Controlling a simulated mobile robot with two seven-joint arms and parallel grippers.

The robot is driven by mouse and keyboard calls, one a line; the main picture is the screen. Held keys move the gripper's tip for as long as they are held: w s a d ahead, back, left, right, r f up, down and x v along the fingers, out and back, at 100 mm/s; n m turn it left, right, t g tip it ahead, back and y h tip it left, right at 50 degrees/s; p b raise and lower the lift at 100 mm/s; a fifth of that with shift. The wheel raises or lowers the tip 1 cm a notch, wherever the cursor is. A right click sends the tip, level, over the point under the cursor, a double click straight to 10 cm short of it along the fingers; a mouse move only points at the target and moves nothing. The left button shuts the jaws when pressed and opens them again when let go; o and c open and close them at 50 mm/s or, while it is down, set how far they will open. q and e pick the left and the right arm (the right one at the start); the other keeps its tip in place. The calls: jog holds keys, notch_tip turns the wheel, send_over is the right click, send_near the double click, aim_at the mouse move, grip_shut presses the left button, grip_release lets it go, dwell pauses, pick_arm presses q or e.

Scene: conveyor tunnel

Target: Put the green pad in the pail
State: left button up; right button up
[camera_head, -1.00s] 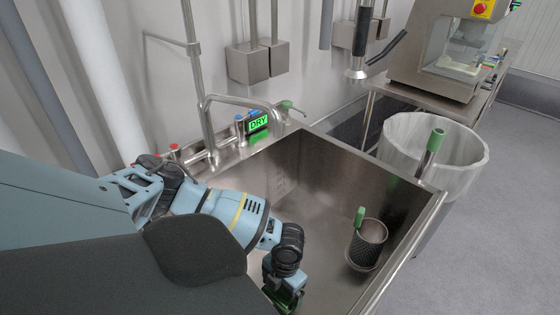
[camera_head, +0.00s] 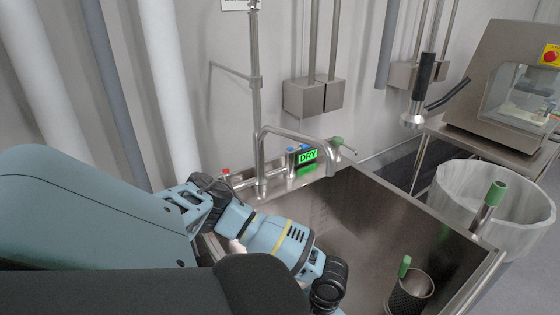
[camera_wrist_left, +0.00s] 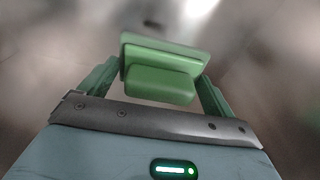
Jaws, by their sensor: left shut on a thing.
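The green pad (camera_wrist_left: 162,72) shows in the left wrist view as a flat green plate with a thicker block on its near side. My left gripper (camera_wrist_left: 160,85) is shut on this block, with one green finger at each side. In the head view, my left arm reaches into the metal sink; its gripper and the pad are below the bottom edge. A whitish, round, open container (camera_head: 446,180), which looks like the pail, stands right of the sink. Its inside bottom is hidden. My right gripper is not in view.
The sink (camera_head: 352,215) has a faucet (camera_head: 262,150) and a green "DRY" sign (camera_head: 308,156) at the back. A dark mesh cup (camera_head: 408,295) stands inside it. A green-capped metal handle (camera_head: 496,192) stands up in front of the whitish container.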

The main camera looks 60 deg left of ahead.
pick_arm(q)
jog(key=w+d+r+n, duration=0.1)
jog(key=r+n, duration=0.1)
jog(key=w+d+r+n, duration=0.1)
jog(key=r+n, duration=0.1)
jog(key=n, duration=0.1)
jog(key=w+d+r+n+h, duration=0.1)
jog(key=r+n, duration=0.1)
jog(key=shift+w+d+r+n+t, duration=0.25)
jog(key=shift+w+d+n+t, duration=0.05)
jog(key=shift+w+n, duration=0.1)
jog(key=w+d+r+n+t, duration=0.1)
jog(key=w+d+r+n, duration=0.1)
jog(key=r+n, duration=0.9)
jog(key=w+d+r+n+t+y, duration=0.1)
jog(key=d+r+n, duration=0.3)
jog(key=r+n, duration=0.7)
jog(key=n, duration=0.4)
jog(key=shift+w+d, duration=0.4)
jog(key=shift+f, duration=0.1)
